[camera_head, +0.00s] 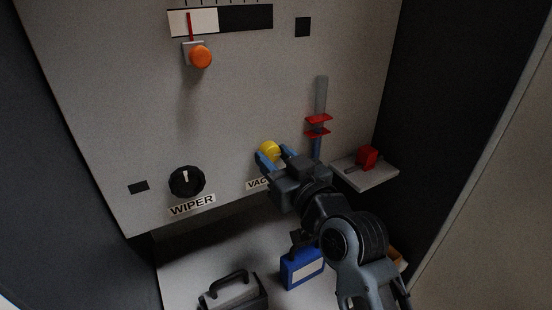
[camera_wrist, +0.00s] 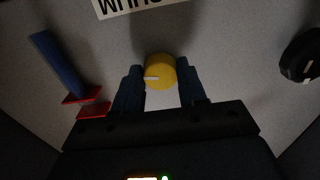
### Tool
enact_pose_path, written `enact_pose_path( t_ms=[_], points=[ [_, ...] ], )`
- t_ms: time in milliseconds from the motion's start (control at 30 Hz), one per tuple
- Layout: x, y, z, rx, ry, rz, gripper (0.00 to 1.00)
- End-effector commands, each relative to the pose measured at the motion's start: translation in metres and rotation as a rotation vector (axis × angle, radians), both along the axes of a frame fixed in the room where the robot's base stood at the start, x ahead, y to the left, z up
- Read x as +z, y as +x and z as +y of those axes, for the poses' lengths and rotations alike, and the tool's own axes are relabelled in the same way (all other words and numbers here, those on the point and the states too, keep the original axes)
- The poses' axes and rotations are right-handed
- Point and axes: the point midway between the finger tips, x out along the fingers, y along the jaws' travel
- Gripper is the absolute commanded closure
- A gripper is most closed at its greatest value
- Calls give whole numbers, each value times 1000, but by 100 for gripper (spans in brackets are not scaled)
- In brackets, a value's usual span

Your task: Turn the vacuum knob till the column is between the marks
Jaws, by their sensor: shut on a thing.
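The yellow vacuum knob (camera_head: 268,150) sits low on the grey panel, above a label of which "VAC" shows. My gripper (camera_head: 272,157) has its blue fingers on both sides of the knob and is shut on it. The wrist view shows the knob (camera_wrist: 161,71) with a white pointer line, between the fingertips (camera_wrist: 161,85). The column (camera_head: 316,148) is a clear tube with blue in its lower part. Two red marks (camera_head: 318,119) cross the tube, and the blue top appears near or just below the lower one. The wrist view shows the blue column (camera_wrist: 58,62) too.
A black wiper knob (camera_head: 187,182) is left of the vacuum knob. An orange button (camera_head: 200,57) sits under a gauge with a red needle (camera_head: 190,27). A blue container (camera_head: 302,268) stands below.

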Motion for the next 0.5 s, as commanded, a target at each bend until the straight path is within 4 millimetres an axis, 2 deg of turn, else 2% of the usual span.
enact_pose_path(
  t_ms=[167,500],
  points=[
    [1,0,0,0,27,19,89],
    [0,0,0,0,210,143,89]
  ],
)
